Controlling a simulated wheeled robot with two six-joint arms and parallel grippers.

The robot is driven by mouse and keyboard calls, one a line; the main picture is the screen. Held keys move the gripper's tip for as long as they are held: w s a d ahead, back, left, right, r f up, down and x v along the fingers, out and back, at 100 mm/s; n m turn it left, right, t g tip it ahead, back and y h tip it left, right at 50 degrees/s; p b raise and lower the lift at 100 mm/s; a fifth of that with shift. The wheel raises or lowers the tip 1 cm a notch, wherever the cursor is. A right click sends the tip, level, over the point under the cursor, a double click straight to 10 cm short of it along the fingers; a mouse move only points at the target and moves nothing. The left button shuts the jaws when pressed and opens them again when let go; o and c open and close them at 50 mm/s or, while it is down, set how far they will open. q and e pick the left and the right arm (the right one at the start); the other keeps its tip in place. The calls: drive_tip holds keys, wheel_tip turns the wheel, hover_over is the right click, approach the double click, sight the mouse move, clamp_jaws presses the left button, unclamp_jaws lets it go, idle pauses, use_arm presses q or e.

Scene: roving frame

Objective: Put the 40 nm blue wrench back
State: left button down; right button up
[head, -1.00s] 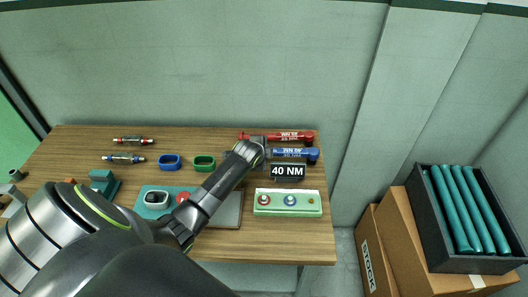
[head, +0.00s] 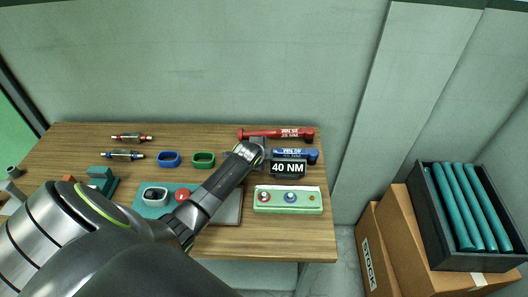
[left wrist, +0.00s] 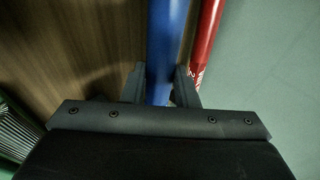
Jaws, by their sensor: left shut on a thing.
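The blue wrench (head: 303,156) lies crosswise at the back right of the table, its handle end pointing right. My left gripper (head: 259,153) is shut on its left part. In the left wrist view the blue wrench (left wrist: 168,35) runs between the two fingers (left wrist: 159,88). A black "40 NM" sign (head: 288,168) is just in front of the wrench and overlaps it in the picture. I cannot tell whether the wrench touches the table. My right gripper is out of view.
A red wrench (head: 285,133) lies behind and roughly parallel to the blue one. A green box with coloured knobs (head: 288,200) is in front. Blue (head: 168,159) and green (head: 203,160) rings lie left. My left arm covers the table's front left.

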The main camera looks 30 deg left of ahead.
use_arm(q)
drive_tip(key=c, duration=1.1)
unclamp_jaws()
drive_tip(key=shift+o, duration=0.2)
drive_tip(key=shift+f, duration=0.1)
wheel_tip(320, 180, up, 8)
drive_tip(key=p, duration=0.8)
drive_tip(key=shift+s, duration=0.1)
